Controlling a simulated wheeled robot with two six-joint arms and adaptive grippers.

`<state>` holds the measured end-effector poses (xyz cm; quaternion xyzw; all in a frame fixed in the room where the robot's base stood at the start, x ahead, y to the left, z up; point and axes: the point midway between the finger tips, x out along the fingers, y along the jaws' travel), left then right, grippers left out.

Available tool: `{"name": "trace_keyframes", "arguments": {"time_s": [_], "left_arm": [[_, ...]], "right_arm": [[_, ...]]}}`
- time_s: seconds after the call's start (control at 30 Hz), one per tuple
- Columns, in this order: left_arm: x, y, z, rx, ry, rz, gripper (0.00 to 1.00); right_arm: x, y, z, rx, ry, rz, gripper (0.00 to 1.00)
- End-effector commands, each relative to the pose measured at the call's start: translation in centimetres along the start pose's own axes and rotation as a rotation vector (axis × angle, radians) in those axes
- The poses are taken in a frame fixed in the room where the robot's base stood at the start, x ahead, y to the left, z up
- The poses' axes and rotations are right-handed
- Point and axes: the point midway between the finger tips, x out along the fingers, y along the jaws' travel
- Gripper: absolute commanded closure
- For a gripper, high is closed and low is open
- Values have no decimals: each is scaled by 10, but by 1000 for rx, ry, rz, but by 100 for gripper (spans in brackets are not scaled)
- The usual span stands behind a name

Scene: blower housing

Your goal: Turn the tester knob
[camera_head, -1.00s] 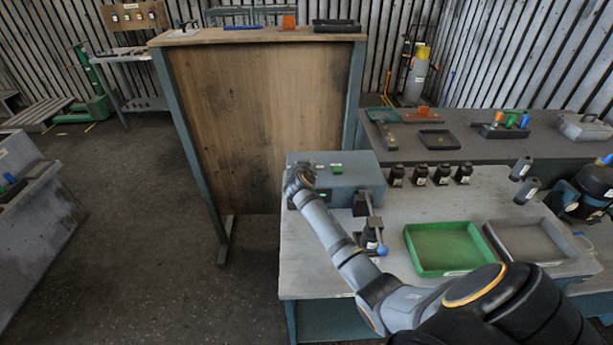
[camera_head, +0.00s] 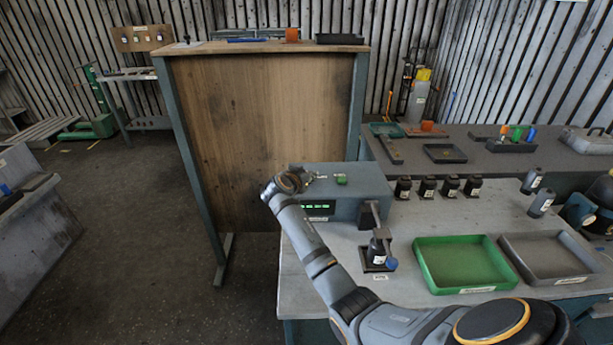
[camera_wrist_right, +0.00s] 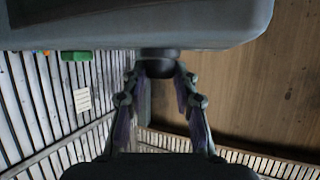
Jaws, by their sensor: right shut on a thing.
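The tester is a blue-grey box (camera_head: 362,188) at the back left of the workbench, with a green button (camera_head: 342,180) on top and a lit green display (camera_head: 317,207) on its front. A clamp stand with a blue ball handle (camera_head: 391,264) and a dark part stands at its front right. In the wrist view my right gripper (camera_wrist_right: 160,84) is shut on a dark round knob (camera_wrist_right: 158,64) below the box's edge. My left gripper is not in view.
A green tray (camera_head: 462,265) and a grey tray (camera_head: 552,258) lie empty on the bench to the right. Several dark bottles (camera_head: 427,187) stand behind them. A tall wooden panel (camera_head: 262,140) rises behind the tester. The floor to the left is clear.

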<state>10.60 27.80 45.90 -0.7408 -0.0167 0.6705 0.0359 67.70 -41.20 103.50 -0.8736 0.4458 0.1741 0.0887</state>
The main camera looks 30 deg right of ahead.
Motion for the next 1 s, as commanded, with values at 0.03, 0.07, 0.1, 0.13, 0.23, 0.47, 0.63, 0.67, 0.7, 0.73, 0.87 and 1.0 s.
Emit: {"name": "trace_keyframes", "arguments": {"time_s": [0.03,0.07,0.1,0.13,0.23,0.47,0.63,0.67,0.7,0.73,0.87,1.0], "left_arm": [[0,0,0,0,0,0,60],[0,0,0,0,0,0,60],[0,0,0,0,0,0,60],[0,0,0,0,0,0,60],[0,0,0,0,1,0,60],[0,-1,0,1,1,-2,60],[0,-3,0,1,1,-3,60],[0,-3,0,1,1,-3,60],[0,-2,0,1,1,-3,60],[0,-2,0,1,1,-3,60],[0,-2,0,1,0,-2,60],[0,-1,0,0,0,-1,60]], "right_arm": [[0,0,0,0,0,-1,100],[0,0,0,0,0,-1,70],[0,0,0,0,0,-1,65],[0,0,0,0,0,-1,61],[0,0,0,0,0,-1,49],[0,0,0,0,0,-1,49],[-14,-1,0,2,0,-4,49],[-20,-1,0,3,1,-4,49],[-28,-1,1,3,-1,-4,49],[-34,-1,1,3,-1,-5,49],[-58,-1,1,3,-1,-4,49],[-72,0,1,1,-1,-2,49]]}}
